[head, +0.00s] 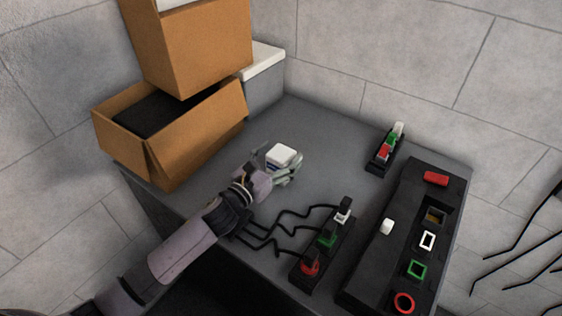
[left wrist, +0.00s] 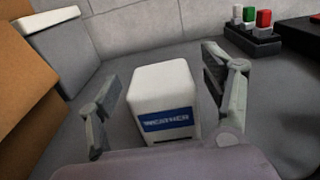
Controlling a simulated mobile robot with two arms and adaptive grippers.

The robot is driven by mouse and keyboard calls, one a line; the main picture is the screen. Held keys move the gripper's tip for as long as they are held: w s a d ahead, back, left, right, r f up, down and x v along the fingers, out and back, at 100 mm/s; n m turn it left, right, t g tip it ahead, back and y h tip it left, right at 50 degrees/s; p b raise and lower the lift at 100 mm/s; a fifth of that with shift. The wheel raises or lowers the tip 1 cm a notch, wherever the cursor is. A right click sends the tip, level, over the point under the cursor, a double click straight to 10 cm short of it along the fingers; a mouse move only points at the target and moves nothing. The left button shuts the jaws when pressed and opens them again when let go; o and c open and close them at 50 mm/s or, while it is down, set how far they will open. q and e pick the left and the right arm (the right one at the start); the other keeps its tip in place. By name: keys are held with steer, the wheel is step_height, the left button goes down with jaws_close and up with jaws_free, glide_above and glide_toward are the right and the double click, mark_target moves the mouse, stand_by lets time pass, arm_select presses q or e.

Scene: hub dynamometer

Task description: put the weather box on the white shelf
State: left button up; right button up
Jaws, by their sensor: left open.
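The weather box is a small white box (head: 281,155) with a blue label, standing on the grey table. In the left wrist view the box (left wrist: 163,102) stands upright between the two fingers, with gaps on both sides. My left gripper (head: 282,168) is open around it; its fingers also show in the left wrist view (left wrist: 165,100). The white shelf (head: 264,62) appears to be the white top of a grey block at the back, beside the cardboard boxes; it also shows in the left wrist view (left wrist: 48,17). My right gripper is not in view.
Two stacked cardboard boxes (head: 195,45) (head: 170,135) stand left of the gripper, partly hiding the shelf. A black connector strip (head: 385,150), a cabled plug strip (head: 325,250) and a black panel (head: 375,255) are on the right.

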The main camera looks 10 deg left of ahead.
arm_select(q)
steer(key=shift+w+d, duration=0.15)
steer(key=shift+w, duration=0.3)
steer(key=shift+s, duration=0.1)
steer(key=shift+c, duration=0.6)
steer(key=shift+r, duration=0.1)
steer(key=c, duration=1.5)
